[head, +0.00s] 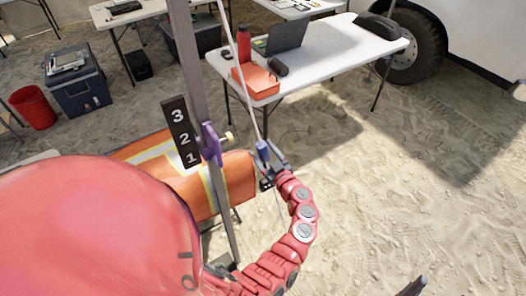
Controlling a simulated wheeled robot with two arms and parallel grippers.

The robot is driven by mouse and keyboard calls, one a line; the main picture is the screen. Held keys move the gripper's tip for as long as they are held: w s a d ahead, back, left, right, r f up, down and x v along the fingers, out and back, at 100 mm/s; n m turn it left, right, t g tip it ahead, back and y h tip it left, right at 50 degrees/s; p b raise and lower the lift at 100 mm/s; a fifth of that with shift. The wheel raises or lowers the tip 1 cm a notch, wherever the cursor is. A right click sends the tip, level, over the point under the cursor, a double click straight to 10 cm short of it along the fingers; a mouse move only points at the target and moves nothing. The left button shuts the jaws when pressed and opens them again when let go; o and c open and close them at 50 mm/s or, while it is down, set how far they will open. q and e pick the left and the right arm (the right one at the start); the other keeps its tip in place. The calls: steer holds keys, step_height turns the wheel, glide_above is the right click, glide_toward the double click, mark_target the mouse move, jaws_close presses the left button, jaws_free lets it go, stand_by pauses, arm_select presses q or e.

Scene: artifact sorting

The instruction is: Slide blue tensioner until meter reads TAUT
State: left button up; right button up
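The blue tensioner (263,150) is a small blue cylinder on a thin pale line that slants down beside a grey pole. My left gripper (267,166) is at the tensioner, just below and to its right. Its grey fingers look spread, one along the right side of the tensioner and one lower; whether they touch it I cannot tell. A dark tip at the bottom edge looks like part of my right gripper (414,288); the rest is cut off. No meter reading TAUT can be made out.
A grey pole (192,70) carries a black 3-2-1 number plate (180,133) and a purple clamp (210,145). An orange bag with reflective strips (238,175) lies behind it. A white table (335,48) stands at the back. Open sand (420,190) lies to the right.

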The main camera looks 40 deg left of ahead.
arm_select(q)
steer(key=shift+d, duration=0.1)
steer(key=b+v, duration=0.5)
steer(key=v, duration=1.2)
steer(key=shift+s+d, duration=0.1)
